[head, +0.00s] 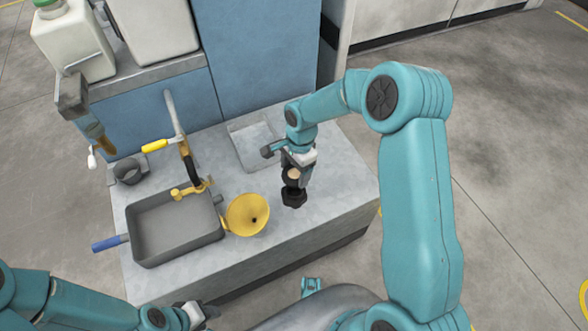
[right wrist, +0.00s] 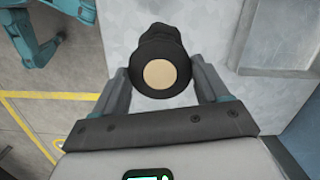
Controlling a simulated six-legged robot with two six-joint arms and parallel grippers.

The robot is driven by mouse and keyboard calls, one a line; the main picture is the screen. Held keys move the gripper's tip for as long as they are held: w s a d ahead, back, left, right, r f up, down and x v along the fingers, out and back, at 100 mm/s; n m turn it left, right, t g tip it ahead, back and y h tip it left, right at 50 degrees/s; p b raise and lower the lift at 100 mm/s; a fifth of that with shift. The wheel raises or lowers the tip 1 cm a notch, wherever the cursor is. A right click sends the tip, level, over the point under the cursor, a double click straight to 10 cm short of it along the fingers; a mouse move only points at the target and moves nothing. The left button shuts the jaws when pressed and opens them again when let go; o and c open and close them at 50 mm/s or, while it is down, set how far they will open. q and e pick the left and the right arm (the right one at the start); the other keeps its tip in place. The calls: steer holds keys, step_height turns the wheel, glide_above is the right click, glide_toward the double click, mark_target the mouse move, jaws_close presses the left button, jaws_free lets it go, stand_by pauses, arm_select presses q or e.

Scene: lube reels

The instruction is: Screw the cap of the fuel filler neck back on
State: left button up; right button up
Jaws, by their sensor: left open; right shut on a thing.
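The cap (right wrist: 160,76) is dark and round with a tan disc on its top, which also shows in the head view (head: 293,175). My right gripper (head: 297,172) is shut on it, one finger on each side in the right wrist view. The black filler neck (head: 294,198) stands on the grey bench top, directly below the cap. In the right wrist view a black part (right wrist: 160,38) shows just beyond the cap. I cannot tell whether cap and neck touch. My left gripper (head: 200,313) is open and empty at the bottom of the head view, off the bench's front edge.
A yellow funnel (head: 247,215) stands left of the neck, beside a grey tray (head: 134,224) with a blue handle. A shallow tray (head: 246,146) lies behind. A hand pump with a yellow grip (head: 155,146) and a dark cup (head: 128,172) are at the left. The bench right of the neck is clear.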

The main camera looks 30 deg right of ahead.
steer(key=shift+f+b, duration=2.15)
steer(key=shift+f, duration=0.6)
steer(key=shift+f+b, duration=0.6)
steer(key=shift+b, duration=0.1)
steer(key=shift+f+m+b, duration=0.15)
steer(key=shift+m+b, duration=0.4)
steer(key=shift+m, duration=0.05)
steer(key=shift+m+b, duration=0.75)
steer(key=shift+m, duration=0.35)
steer(key=shift+m+t+b, duration=0.3)
steer(key=shift+m, duration=0.4)
steer(key=shift+r, duration=0.2)
